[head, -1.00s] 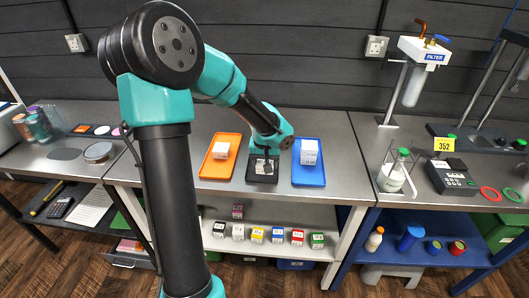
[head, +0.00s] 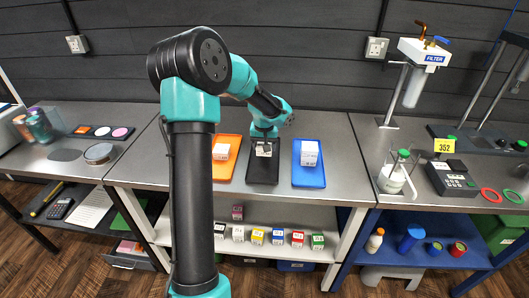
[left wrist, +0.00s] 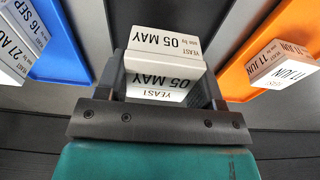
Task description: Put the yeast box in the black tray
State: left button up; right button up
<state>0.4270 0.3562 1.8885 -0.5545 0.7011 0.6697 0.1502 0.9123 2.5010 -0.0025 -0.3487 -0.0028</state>
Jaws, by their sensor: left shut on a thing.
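A white yeast box (head: 263,149), marked 05 MAY, is over the black tray (head: 262,174). It shows large in the left wrist view (left wrist: 166,45), between the two dark fingers. My left gripper (head: 264,134) is shut on this box from the back side. I cannot tell whether the box touches the tray floor or hangs just above it. The front part of the black tray is bare. My right gripper is not in view.
The orange tray (head: 223,174) on the left holds a box (head: 221,152) marked 11 JUN. Several small coloured boxes (head: 277,237) stand on the shelf below.

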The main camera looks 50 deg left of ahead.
pick_arm(q)
jog(key=shift+w+a+f, duration=0.2)
jog(key=shift+f, duration=1.6)
jog(key=o, duration=0.9)
jog(key=shift+f, duration=0.15)
jog(key=shift+o, duration=0.2)
jog(key=r, duration=0.8)
jog(key=s+d+r, duration=0.1)
jog(key=r, duration=0.3)
jog(key=shift+r, duration=0.15)
